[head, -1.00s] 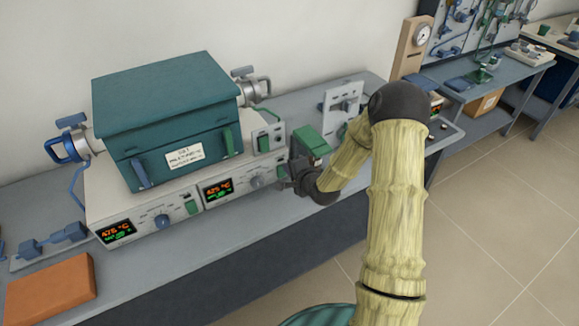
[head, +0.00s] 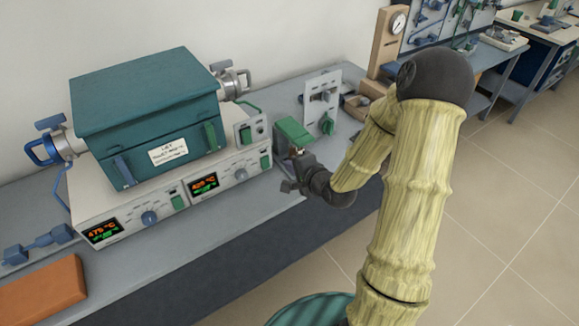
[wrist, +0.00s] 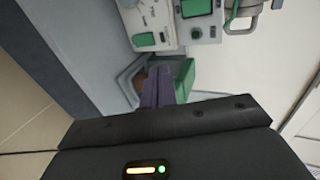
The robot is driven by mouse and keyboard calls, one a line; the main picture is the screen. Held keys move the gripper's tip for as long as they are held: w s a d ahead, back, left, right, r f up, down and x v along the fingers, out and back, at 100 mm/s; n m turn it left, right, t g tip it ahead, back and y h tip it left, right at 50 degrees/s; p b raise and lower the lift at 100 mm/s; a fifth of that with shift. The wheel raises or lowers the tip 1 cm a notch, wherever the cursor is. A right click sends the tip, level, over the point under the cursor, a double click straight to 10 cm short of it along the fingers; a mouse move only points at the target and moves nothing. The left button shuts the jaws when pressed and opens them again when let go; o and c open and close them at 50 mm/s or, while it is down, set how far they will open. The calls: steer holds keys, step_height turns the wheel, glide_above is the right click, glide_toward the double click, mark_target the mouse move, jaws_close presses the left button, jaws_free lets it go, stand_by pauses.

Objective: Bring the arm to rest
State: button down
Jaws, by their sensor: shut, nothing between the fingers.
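My arm shows in the head view, bent at the elbow over the right part of the bench (head: 255,215). My gripper (head: 290,186) is at the arm's lower end, above the bench's front edge and right of the furnace controls. It is shut and empty. The furnace (head: 150,115) is a teal box with a white label, on a pale control base (head: 130,210) with two lit displays. A green-topped block (head: 292,131) stands just behind my gripper. In the wrist view, my gripper's purple fingers (wrist: 160,87) are next to the green block (wrist: 185,78).
An upright grey panel (head: 322,100) with a green knob stands at the back of the bench. A wooden gauge stand (head: 387,45) is behind my arm. An orange slab (head: 40,290) lies at the bench's left end. Open tiled floor (head: 500,210) lies to the right.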

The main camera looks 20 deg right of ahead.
steer(key=shift+a, duration=0.1)
steer(key=s+a+r+n+g+h+p, duration=0.1)
steer(key=s+r+n+g+h+p, duration=0.1)
steer(key=s+r+n+g+p, duration=0.2)
steer(key=s+r+n+g+h+p, duration=0.2)
steer(key=s+r+n+g+p, duration=0.3)
steer(key=s+r+n, duration=0.5)
steer(key=s, duration=0.5)
steer(key=shift+s+a+g, duration=0.25)
steer(key=shift+a+g, duration=0.1)
steer(key=shift+g, duration=0.05)
steer(key=shift+r, duration=0.1)
